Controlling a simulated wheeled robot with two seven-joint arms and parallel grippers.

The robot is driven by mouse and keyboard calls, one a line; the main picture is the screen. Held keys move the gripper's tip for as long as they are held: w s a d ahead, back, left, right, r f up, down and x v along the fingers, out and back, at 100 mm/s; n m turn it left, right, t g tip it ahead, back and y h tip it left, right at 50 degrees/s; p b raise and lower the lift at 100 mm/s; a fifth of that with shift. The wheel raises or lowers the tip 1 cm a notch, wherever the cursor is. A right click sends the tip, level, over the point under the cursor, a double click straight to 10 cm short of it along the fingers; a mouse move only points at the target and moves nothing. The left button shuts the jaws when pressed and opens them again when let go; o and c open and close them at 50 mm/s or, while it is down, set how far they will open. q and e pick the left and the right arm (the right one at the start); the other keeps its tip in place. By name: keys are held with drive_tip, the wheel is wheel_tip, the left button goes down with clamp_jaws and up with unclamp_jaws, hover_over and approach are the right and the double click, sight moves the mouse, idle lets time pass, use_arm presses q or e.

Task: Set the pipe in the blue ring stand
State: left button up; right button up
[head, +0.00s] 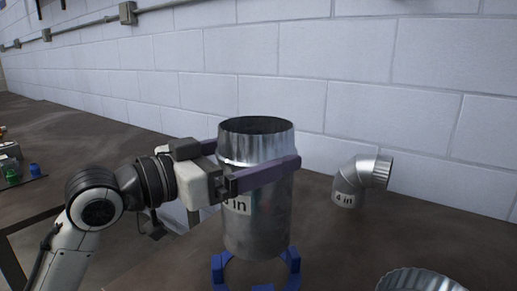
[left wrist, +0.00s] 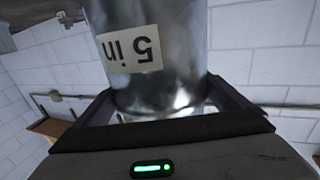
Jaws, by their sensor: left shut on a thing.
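The pipe (head: 257,221) is an upright shiny metal cylinder with a crimped open top and a white label, which reads "5 in" in the left wrist view (left wrist: 165,75). My left gripper (head: 291,166) is shut around the pipe's upper part, with one finger on each side. The blue ring stand (head: 219,268) is on the table at the bottom of the head view. The pipe's lower end is at the ring's opening and overlaps the ring in the picture. Whether it touches the stand or hangs just above cannot be told. My right gripper is not in view.
A metal elbow labelled "4 in" (head: 361,180) stands on the brown table (head: 330,245) to the right. Another crimped metal piece (head: 420,281) is cut off at the bottom edge. A pale block wall (head: 330,60) runs behind the table. Small coloured items (head: 35,169) lie far left.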

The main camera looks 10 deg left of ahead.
use_arm(q)
wheel_tip(320, 180, down, 9)
drive_tip(key=b, duration=0.7)
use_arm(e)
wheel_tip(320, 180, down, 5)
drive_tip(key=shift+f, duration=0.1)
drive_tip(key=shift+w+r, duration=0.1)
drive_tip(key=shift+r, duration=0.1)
use_arm(q)
drive_tip(key=o, duration=1.4)
drive_tip(key=shift+f, duration=0.15)
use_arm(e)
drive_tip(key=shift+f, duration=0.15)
use_arm(q)
drive_tip(key=shift+s+a, duration=0.1)
